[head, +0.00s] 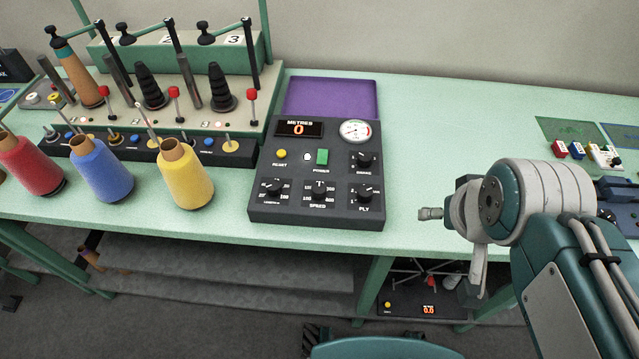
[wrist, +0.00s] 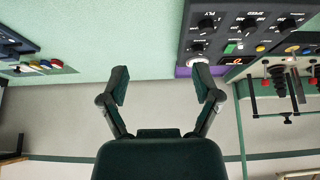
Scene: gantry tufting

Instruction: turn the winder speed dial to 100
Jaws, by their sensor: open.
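The winder's dark control box (head: 262,207) stands on the green table left of my arm in the head view. Its speed dial (head: 318,190) is the black knob in the middle of the front row, above the label SPEED, with its pointer roughly upward; the exact value is too small to read. In the wrist view the box shows rotated at the upper right, with the speed dial (wrist: 248,26) among the knobs. My gripper (wrist: 161,85) is open and empty, its two fingers apart, away from the box. In the head view my arm's end is right of the box, touching nothing.
Yarn cones, such as the yellow one (head: 187,180), stand left. A purple tray (head: 350,95) lies behind.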

